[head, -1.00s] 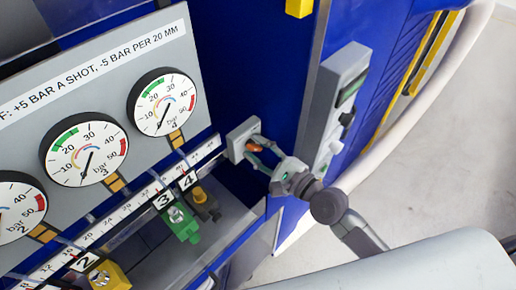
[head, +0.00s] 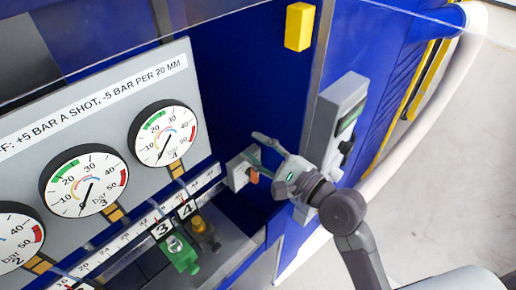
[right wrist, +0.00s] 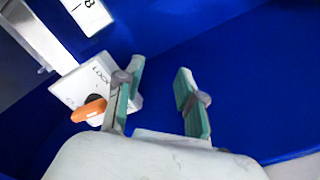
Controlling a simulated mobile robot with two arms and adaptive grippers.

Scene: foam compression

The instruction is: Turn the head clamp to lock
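The head clamp is an orange handle (head: 252,175) on a small pale block (head: 238,171) at the right end of the white scale rail. In the right wrist view the orange handle (right wrist: 88,110) lies just left of the fingers, outside the gap, and points down-left. The block (right wrist: 88,85) carries the word LOCK, with another label partly hidden. My right gripper (head: 254,148) is open and empty, beside and above the handle. Its spread fingers (right wrist: 157,98) show blue cabinet between them. One finger covers part of the block's edge. My left gripper is out of view.
A grey control box (head: 338,130) sits right, close behind my right wrist. A yellow block (head: 299,26) is above. Blue cabinet walls enclose the recess.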

